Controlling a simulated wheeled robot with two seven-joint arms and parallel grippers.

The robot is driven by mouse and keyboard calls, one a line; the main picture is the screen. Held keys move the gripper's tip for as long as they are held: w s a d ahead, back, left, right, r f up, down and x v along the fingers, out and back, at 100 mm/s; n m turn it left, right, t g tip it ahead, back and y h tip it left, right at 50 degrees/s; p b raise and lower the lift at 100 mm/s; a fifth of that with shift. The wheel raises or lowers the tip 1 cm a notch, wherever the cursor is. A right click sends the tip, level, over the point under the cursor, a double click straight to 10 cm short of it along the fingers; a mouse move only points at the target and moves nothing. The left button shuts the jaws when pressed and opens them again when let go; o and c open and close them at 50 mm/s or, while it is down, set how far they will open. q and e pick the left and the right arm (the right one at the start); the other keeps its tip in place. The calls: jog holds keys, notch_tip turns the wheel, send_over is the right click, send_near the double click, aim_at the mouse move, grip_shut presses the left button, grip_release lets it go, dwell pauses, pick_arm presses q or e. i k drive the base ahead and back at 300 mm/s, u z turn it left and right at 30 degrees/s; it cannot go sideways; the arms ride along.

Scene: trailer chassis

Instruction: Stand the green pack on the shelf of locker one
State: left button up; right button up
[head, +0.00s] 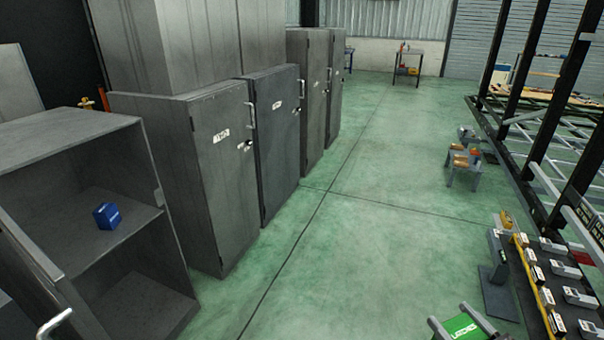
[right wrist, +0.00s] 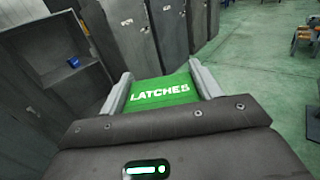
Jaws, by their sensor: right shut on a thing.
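The green pack (head: 464,327) is at the bottom of the head view, between the fingers of my right gripper (head: 462,322). In the right wrist view the pack (right wrist: 160,92) shows white lettering reading "LATCHES", and the gripper (right wrist: 163,88) is shut on it with a finger along each side. The pack is held well away from the open locker (head: 160,150) at the left. That locker has a shelf (head: 140,222) with a small blue box (head: 107,216) on it. The locker's number is not legible. My left gripper is not in view.
Closed grey lockers (head: 215,175) with white labels stand behind the open one. The green floor between is clear.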

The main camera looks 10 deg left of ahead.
aim_at(82, 244)
jog(key=u, duration=0.05)
jog(key=i, duration=1.8)
jog(key=u, duration=3.85)
